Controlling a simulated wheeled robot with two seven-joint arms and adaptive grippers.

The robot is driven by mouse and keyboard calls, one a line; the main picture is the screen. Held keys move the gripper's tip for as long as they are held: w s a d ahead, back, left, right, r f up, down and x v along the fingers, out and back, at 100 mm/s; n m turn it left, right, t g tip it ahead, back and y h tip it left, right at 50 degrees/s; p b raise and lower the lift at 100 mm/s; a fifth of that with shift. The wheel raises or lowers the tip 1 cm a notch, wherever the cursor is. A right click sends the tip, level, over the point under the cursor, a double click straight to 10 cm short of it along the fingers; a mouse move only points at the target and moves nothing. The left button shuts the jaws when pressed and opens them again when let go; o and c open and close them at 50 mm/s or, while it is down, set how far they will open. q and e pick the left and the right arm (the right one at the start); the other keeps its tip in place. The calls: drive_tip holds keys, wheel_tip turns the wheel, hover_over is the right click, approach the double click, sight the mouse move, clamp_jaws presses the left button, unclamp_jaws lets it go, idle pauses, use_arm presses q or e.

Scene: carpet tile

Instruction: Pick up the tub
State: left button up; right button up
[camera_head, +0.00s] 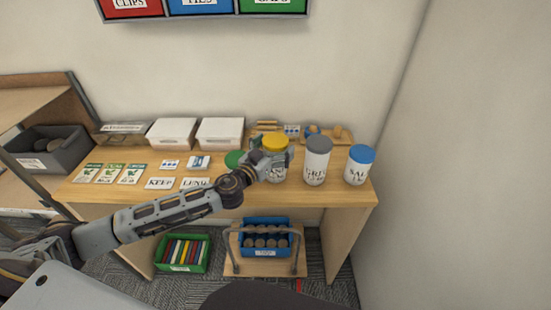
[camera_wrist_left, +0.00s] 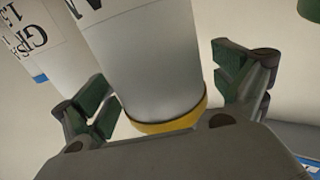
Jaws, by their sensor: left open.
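A white tub with a yellow lid (camera_head: 274,142) stands upright on the wooden table, its label partly hidden by my left gripper (camera_head: 274,160). In the left wrist view this tub (camera_wrist_left: 150,65) lies between the two fingers of my open left gripper (camera_wrist_left: 168,100), its yellow rim near the palm. I cannot tell whether either finger touches it. To its right stand a tub with a grey lid (camera_head: 317,162) and a tub with a blue lid (camera_head: 359,166). My right gripper is not in view.
White bins (camera_head: 221,132), cards (camera_head: 110,173) and small wooden items are on the table (camera_head: 335,196). A blue crate (camera_head: 264,251) and a green crate (camera_head: 182,268) are below. A wall closes off the right.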

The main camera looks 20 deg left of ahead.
use_arm(q)
drive_tip(key=shift+w, duration=0.15)
idle(0.4)
clamp_jaws()
drive_tip(key=shift+w+r, duration=0.1)
drive_tip(key=shift+r, duration=0.1)
idle(0.4)
